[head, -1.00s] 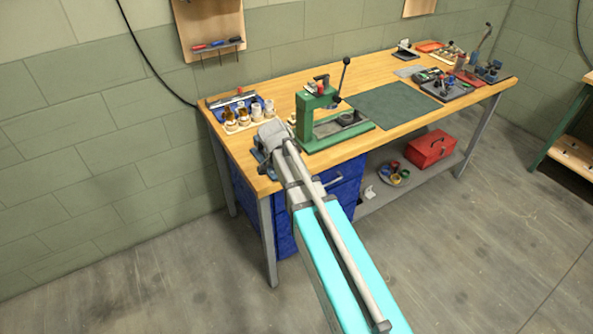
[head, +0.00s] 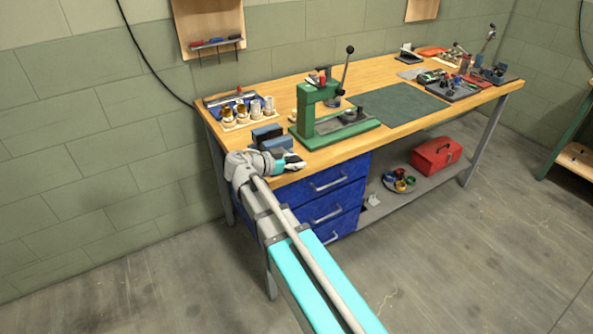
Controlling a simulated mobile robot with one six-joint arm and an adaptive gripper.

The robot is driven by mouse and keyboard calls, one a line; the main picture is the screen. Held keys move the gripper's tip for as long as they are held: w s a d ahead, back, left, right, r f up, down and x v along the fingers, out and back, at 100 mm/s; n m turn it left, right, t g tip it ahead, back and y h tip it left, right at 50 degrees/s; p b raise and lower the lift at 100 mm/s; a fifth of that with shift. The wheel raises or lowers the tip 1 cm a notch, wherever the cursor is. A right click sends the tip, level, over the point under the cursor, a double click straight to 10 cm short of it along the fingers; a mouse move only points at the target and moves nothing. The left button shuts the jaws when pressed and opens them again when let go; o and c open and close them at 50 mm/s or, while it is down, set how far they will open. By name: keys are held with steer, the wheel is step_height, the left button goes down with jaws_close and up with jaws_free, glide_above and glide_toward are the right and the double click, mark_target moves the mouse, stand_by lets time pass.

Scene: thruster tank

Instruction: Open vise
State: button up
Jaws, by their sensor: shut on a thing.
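The vise (head: 266,134) is a small dark blue-grey block shape at the left front of the wooden workbench. A dark gap seems to run between its two jaw blocks, but its width is hard to tell. My gripper (head: 290,161) is at the bench's front edge, just in front of the vise and to its right. It is shut on what appears to be the vise handle, which the fingers and my wrist hide. The front part of the vise is also hidden behind my wrist.
A green press (head: 318,110) with an upright lever stands close to the right of the vise. A tray of small cylinders (head: 246,114) lies behind it. A dark green mat (head: 398,104) is bare. Blue drawers (head: 330,200) sit below the bench edge.

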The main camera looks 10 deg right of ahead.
steer(key=h+b, duration=0.1)
steer(key=b, duration=0.1)
steer(key=t+h+b, duration=0.1)
steer(key=h+b, duration=0.1)
steer(key=b, duration=0.1)
steer(key=s+f+h+b, duration=0.1)
steer(key=b, duration=0.1)
steer(key=shift+a+h+b, duration=0.1)
steer(key=shift+h+b, duration=0.2)
steer(key=h+b, duration=0.1)
steer(key=t+h+b, duration=0.1)
steer(key=shift+a+r+b, duration=0.1)
steer(key=shift+r+b, duration=0.2)
steer(key=shift+b, duration=0.1)
steer(key=shift+r, duration=0.1)
steer(key=o, duration=1)
steer(key=shift+r, duration=0.1)
steer(key=shift+w+r, duration=0.1)
steer(key=shift+w, duration=0.05)
steer(key=shift+r+y+p, duration=0.2)
steer(key=shift+y+p, duration=0.1)
steer(key=shift+p, duration=0.65)
